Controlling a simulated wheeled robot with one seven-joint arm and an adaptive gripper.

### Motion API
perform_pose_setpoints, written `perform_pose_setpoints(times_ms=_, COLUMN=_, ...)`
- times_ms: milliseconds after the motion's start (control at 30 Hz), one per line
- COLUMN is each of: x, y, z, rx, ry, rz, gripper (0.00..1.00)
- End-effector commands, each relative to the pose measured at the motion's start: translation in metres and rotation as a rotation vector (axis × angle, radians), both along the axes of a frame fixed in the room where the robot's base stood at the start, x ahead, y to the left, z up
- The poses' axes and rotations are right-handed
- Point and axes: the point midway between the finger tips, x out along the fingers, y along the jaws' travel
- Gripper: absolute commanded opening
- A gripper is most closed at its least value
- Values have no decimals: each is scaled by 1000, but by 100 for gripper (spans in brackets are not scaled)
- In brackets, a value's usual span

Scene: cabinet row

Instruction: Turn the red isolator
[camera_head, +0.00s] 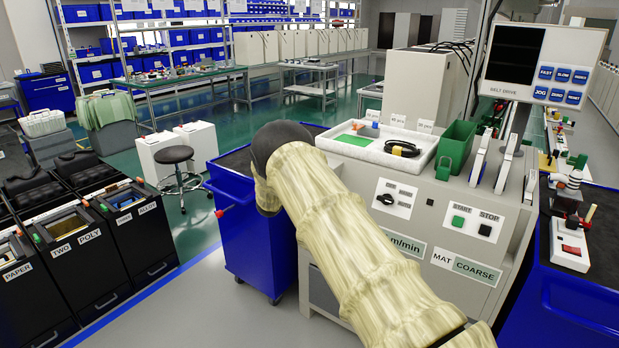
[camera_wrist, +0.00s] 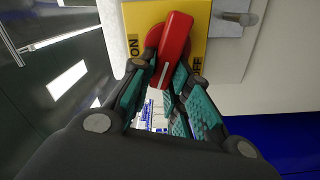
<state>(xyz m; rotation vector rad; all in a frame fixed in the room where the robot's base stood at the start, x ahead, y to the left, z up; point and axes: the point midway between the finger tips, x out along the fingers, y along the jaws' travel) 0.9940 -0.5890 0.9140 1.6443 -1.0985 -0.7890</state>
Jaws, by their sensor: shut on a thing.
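The red isolator (camera_wrist: 174,48) shows in the wrist view as a red handle with a white line, on a round red base. It sits on a yellow plate (camera_wrist: 194,20) with ON lettering at its left and OFF at its right. The handle runs up the picture, leaning slightly right. My gripper (camera_wrist: 166,75) is shut on the handle's lower end, with a teal-padded finger on each side. In the head view my sleeved arm reaches away over the machine's left side; my gripper and the isolator are hidden there.
A grey metal lever or fitting (camera_wrist: 240,17) sits right of the yellow plate. In the head view, the grey machine (camera_head: 455,200) carries a white tray (camera_head: 425,135) and a green bin (camera_head: 456,146). A blue cart (camera_head: 245,245) stands left of my arm, with black bins (camera_head: 140,240) farther left.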

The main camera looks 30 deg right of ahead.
Motion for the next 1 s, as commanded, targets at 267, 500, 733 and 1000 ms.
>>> perform_pose_setpoints(times_ms=267, x=1, y=1, z=-5, rx=-74, ry=181, rz=0, gripper=0)
perform_pose_setpoints(times_ms=500, x=1, y=1, z=-9, rx=-114, ry=277, rz=0, gripper=0)
perform_pose_setpoints(times_ms=733, x=1, y=1, z=-10, rx=-129, ry=313, rz=1, gripper=0)
perform_pose_setpoints(times_ms=1000, x=1, y=1, z=-10, rx=-130, ry=316, rz=1, gripper=0)
